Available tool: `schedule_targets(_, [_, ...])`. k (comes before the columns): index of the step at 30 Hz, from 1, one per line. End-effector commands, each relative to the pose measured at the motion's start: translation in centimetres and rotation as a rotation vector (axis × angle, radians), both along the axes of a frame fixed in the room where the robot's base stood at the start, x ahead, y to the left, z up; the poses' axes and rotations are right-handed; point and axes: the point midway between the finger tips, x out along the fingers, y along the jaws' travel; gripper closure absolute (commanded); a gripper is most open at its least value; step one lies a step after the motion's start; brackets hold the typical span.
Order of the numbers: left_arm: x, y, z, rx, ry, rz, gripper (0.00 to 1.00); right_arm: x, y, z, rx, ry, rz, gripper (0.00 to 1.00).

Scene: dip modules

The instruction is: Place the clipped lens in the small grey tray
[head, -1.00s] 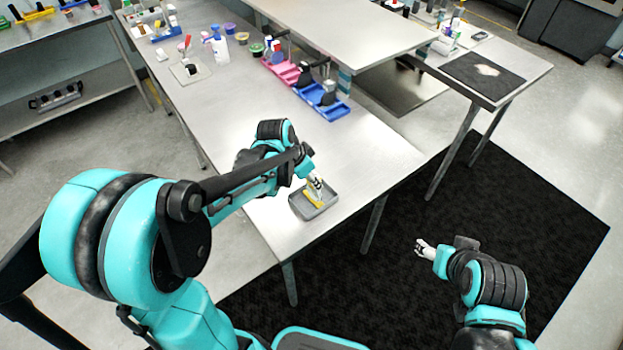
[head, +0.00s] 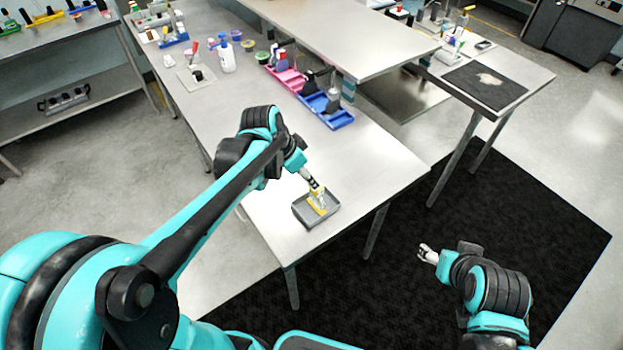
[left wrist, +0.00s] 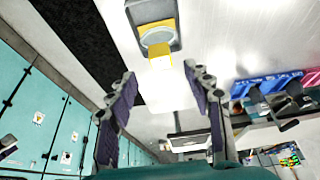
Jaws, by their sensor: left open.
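The small grey tray (head: 299,213) sits near the front edge of the long metal table. The clipped lens (head: 319,208), with a yellow clip, is inside the tray outline. In the left wrist view the yellow clip (left wrist: 157,33) and a round pale lens face show over the grey tray (left wrist: 175,10). In the head view my left gripper (head: 315,187) is just above the tray. My right gripper (head: 428,254) hangs over the dark mat, away from the table.
Blue (head: 330,112) and pink (head: 289,80) bins stand further back on the table. A white bottle (head: 227,60) and small tubs stand behind. The table around the tray is clear. A raised shelf (head: 350,35) overhangs the table's right side.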

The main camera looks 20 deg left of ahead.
Motion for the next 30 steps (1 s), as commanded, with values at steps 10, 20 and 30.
schedule_targets(10, [-2.1,0.5,3.3,0.004,-0.006,0.041,0.49,0.0,0.0,0.8,0.0,0.0,0.0,0.37])
schedule_targets(20, [-10.5,0.1,3.8,-0.01,-0.125,0.428,0.49,0.0,0.0,0.8,0.0,0.0,0.0,0.37])
schedule_targets(30, [-13.8,0.5,2.7,-0.07,-0.22,0.621,0.49,0.0,0.0,0.8,0.0,0.0,0.0,0.37])
